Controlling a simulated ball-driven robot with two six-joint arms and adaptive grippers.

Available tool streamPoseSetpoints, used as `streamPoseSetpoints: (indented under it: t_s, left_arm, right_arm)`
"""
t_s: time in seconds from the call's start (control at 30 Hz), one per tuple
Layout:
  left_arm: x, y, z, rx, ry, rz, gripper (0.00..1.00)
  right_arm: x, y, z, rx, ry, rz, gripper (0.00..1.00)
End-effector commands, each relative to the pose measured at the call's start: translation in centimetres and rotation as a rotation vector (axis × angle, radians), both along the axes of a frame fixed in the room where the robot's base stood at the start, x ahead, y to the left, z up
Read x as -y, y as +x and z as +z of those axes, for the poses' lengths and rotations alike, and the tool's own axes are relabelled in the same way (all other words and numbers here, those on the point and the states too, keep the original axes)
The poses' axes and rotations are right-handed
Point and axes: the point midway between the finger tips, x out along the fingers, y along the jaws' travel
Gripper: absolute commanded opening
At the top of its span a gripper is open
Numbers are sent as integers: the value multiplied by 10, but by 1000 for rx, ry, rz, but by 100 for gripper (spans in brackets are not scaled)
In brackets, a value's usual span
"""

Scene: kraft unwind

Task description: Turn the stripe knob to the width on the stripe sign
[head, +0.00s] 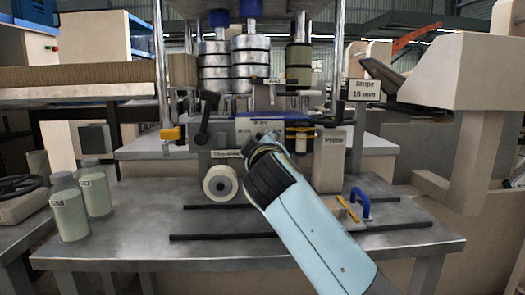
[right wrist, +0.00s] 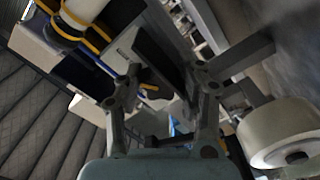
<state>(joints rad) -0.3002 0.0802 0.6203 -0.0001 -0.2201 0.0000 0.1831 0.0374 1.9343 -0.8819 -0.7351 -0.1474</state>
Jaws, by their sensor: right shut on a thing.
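The stripe sign (head: 364,90) stands on a post right of the machine in the head view and reads "Stripe 10 mm". My right gripper (head: 264,138) reaches up to the machine's front panel (head: 228,139). In the right wrist view, my right gripper (right wrist: 165,84) has its fingers on either side of a small dark part with an orange mark, which I take as the stripe knob (right wrist: 151,88). The gripper is shut on it. My gripper and arm hide the knob in the head view, and its setting cannot be read. My left gripper is not in view.
A pale roller (head: 220,183) sits just left of my right gripper. A black lever (head: 206,116) rises above it. A "Prime" sign (head: 333,142) is close right. Two labelled bottles (head: 70,211) stand on the bench's left; a blue handle (head: 360,205) is at right.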

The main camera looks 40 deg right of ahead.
Motion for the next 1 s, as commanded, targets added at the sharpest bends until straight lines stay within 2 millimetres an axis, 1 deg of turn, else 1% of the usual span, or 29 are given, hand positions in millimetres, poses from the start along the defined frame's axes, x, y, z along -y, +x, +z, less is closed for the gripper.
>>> streamPoseSetpoints:
  t_s: [0.03,0.3,0.7,0.73,0.9,1.0]
  left_arm:
    - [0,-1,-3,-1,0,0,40]
    - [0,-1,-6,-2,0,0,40]
    - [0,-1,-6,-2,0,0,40]
    - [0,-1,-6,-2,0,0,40]
    - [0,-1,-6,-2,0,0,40]
    - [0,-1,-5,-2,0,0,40]
  right_arm:
    - [0,-1,-7,-3,18,-2,5]
    - [0,0,-7,23,62,-2,5]
    - [0,-1,-7,23,68,-2,5]
    - [0,-1,-7,23,68,-2,41]
    - [0,0,-5,27,64,-2,62]
    - [0,0,-4,30,63,-2,62]
